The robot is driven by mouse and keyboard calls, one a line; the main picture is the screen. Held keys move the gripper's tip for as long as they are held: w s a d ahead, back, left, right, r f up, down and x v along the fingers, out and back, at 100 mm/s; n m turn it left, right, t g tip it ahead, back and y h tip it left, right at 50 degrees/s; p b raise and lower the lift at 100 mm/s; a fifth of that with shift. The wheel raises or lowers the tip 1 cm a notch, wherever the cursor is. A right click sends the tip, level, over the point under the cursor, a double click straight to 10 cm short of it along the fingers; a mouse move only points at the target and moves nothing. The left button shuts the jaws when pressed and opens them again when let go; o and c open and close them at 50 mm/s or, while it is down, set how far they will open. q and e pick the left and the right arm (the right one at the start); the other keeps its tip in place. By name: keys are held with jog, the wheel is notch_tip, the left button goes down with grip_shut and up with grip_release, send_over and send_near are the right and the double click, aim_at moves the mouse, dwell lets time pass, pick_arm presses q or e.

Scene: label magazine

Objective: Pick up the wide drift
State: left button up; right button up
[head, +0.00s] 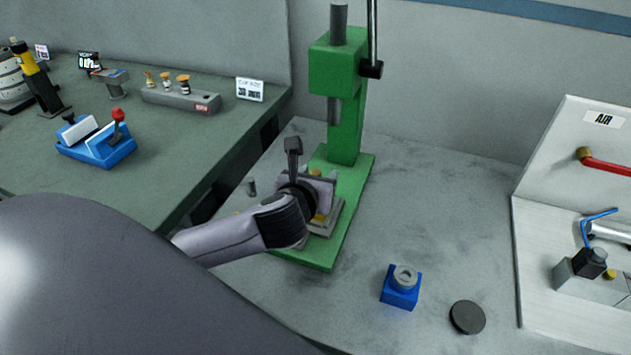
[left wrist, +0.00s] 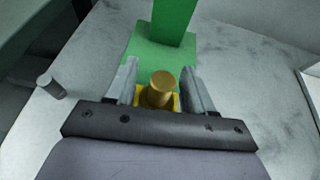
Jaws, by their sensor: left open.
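A thick brass cylinder (left wrist: 161,87), which looks like the wide drift, stands in a yellow holder (left wrist: 143,99) in the left wrist view. My left gripper (left wrist: 160,70) is open, with one finger on each side of the brass cylinder and gaps visible between. In the head view, the left gripper (head: 320,202) is over the green press base and hides most of the brass piece (head: 318,217). A slimmer grey cylinder (left wrist: 50,86) stands apart to the left; it also shows in the head view (head: 252,187). My right gripper is not in view.
The green press column (head: 345,130) rises just behind the gripper. A blue block with a grey ring (head: 401,288) and a dark disc (head: 467,317) lie to the right. A white AIR station (head: 530,230) stands at far right. The bench between is clear.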

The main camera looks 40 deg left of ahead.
pick_arm(q)
jog(key=shift+w+a+f, duration=0.1)
jog(key=shift+w+f, duration=0.05)
jog(key=shift+w, duration=0.15)
grip_shut()
